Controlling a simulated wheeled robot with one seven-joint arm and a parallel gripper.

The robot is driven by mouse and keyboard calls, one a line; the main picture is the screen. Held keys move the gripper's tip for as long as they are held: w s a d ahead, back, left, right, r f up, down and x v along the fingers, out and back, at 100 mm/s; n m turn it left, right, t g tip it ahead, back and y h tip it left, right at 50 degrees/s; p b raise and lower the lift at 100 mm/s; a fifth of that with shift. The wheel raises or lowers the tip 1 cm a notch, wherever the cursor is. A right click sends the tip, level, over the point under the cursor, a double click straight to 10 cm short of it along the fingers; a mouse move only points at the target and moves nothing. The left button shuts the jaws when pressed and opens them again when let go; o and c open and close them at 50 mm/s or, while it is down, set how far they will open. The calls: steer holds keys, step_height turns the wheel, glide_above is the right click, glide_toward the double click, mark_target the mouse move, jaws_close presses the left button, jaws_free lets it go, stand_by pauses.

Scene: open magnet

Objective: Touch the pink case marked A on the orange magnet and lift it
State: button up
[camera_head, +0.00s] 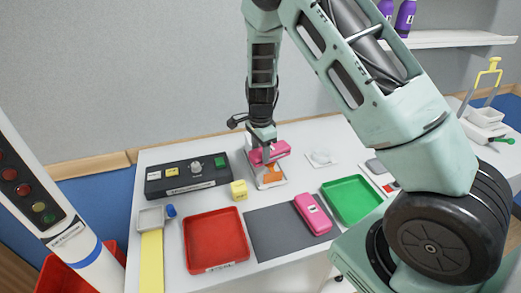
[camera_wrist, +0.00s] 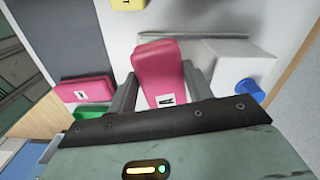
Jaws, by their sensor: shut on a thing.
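My gripper (camera_head: 262,148) is shut on a pink case (camera_head: 272,153) at the back middle of the table. In the wrist view, this pink case (camera_wrist: 160,70) shows a white label with a black A, between the two fingers (camera_wrist: 158,90). In the head view, the orange magnet (camera_head: 270,175) shows just below and in front of the case, on a pale base. I cannot tell whether the case touches it. A second pink case (camera_head: 313,214) lies on the dark mat; it also shows at the left of the wrist view (camera_wrist: 86,90).
A yellow cube (camera_head: 239,190) and a black control box (camera_head: 187,175) stand left of the magnet. A red tray (camera_head: 216,264) is at front left, a green tray (camera_head: 352,200) at right. The dark mat (camera_head: 270,234) lies between them. A pale box (camera_wrist: 243,62) is at right in the wrist view.

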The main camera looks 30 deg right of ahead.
steer(key=shift+f, duration=0.35)
steer(key=shift+r+p, duration=0.8)
steer(key=shift+r, duration=0.4)
stand_by(1.8)
steer(key=shift+r+p, duration=2.7)
steer(key=shift+r, duration=0.45)
steer(key=shift+a, duration=0.1)
